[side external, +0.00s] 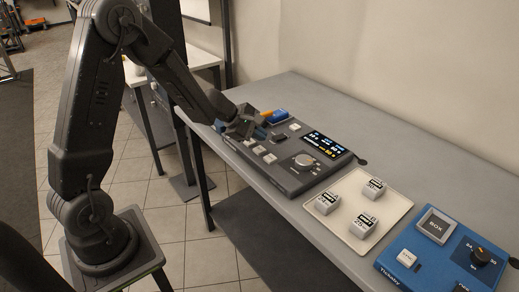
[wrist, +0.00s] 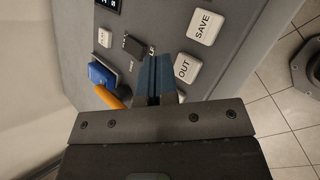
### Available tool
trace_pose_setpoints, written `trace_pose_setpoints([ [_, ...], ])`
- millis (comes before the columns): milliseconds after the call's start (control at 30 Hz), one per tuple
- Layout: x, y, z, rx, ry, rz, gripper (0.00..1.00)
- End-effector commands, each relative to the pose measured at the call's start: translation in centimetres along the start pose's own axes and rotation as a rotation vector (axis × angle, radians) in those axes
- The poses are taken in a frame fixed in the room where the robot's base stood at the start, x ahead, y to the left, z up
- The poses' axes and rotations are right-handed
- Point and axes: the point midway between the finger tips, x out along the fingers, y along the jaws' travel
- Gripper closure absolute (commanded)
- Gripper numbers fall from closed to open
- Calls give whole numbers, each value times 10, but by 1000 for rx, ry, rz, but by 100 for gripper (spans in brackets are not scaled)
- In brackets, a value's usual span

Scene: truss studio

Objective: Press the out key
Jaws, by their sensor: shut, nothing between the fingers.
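The out key is the white key marked OUT (wrist: 187,67) in the wrist view, on the grey console (side external: 319,178). It lies just right of my gripper (wrist: 156,62), whose dark blue fingers are closed together and hold nothing. The fingers partly overlap the key's left edge in the picture; I cannot tell whether they touch it. In the side view my gripper (side external: 250,130) is low over the console's left end. Several white keys (side external: 259,150) show there beside it, too small to read.
A white SAVE key (wrist: 205,27) is beside the out key. A dark key (wrist: 134,45) and a blue part with an orange lever (wrist: 101,74) are left of the fingers. A pale tray (side external: 344,207) with labelled blocks and a blue box (side external: 407,262) are farther right.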

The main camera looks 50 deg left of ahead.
Motion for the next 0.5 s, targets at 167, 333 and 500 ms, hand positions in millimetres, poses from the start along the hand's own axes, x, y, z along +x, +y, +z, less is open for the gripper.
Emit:
trace_pose_setpoints([
  [167,9,-7,-6,-1,0,-1,100],
  [333,12,-9,-8,0,0,0,100],
  [500,12,-9,-8,0,0,0,100],
])
